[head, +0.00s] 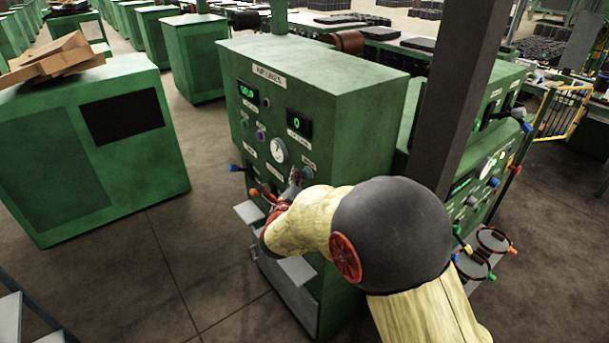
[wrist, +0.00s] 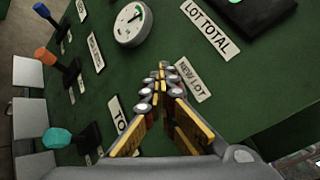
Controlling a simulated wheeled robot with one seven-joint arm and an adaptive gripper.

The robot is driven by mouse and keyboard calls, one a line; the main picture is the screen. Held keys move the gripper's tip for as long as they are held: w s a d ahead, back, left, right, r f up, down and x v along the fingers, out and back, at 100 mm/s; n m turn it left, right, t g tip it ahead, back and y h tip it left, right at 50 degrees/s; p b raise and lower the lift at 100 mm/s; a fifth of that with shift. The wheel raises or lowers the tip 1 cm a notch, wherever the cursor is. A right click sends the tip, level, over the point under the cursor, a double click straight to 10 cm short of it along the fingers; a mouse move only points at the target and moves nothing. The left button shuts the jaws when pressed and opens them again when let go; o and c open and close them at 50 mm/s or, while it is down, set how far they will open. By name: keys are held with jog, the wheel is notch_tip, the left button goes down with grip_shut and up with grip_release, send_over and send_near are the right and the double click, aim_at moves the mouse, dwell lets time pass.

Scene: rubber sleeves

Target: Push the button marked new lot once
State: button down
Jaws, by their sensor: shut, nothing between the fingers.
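The green machine panel (head: 262,130) stands in front of me. The "NEW LOT" label (wrist: 193,78) is readable in the wrist view, just right of my fingertips. The button that goes with it is not visible there; my fingers cover the panel beside the label. In the head view a small blue-grey round spot (head: 308,172) shows under a small white label close to my fingertips; its label is too small to read. My gripper (wrist: 162,76) is shut and empty, its tips close to the panel; I cannot tell whether they touch. It also shows in the head view (head: 296,178).
A round gauge (wrist: 130,22) and the "LOT TOTAL" label (wrist: 208,24) lie beyond my fingertips. Levers with blue (wrist: 41,10), orange (wrist: 42,56) and teal (wrist: 56,138) knobs stick out at the left. A dark post (head: 455,100) stands right of the machine.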

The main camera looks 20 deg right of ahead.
jog(key=shift+s+a+b, duration=0.2)
jog(key=shift+a+b, duration=0.15)
jog(key=shift+a, duration=0.25)
jog(key=a, duration=0.1)
jog(key=s+a+b, duration=0.1)
jog(key=a, duration=0.2)
jog(key=shift+s+a, duration=0.3)
jog(key=shift+a, duration=0.1)
dwell(0.7)
